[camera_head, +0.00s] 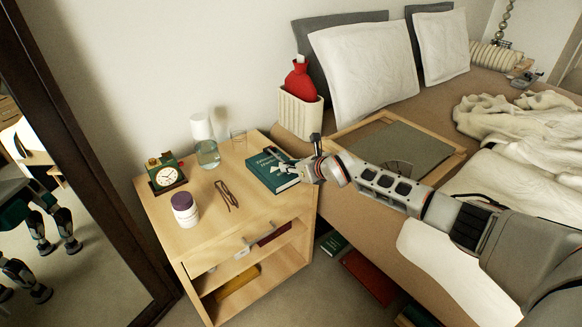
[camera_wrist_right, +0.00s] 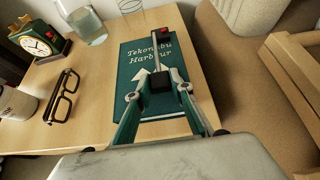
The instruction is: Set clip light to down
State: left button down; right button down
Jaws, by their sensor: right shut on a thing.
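The clip light (camera_wrist_right: 160,80) appears as a small black block with a thin dark stem and a red bit at its far end. It is over the green book (camera_wrist_right: 140,57) in the right wrist view. My right gripper (camera_wrist_right: 159,92) is shut on the black block, with a fingertip on each side. In the head view my right gripper (camera_head: 284,168) is over the book (camera_head: 265,176) on the nightstand, and the light is small and hard to make out. Whether the light's head points up or down is unclear. My left gripper is not in view.
The nightstand (camera_head: 240,214) also holds a clock (camera_head: 167,176), a purple-lidded jar (camera_head: 185,209), glasses (camera_head: 227,195), a glass bottle (camera_head: 206,152) and a tumbler (camera_head: 238,139). A bed with a wooden tray (camera_head: 440,173) is at right. A mirror (camera_head: 100,200) stands at left.

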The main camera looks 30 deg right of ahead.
jog(key=c, duration=1.8)
grip_release()
jog(key=shift+o, duration=0.2)
jog(key=v, duration=1.2)
jog(key=shift+a+f, duration=0.1)
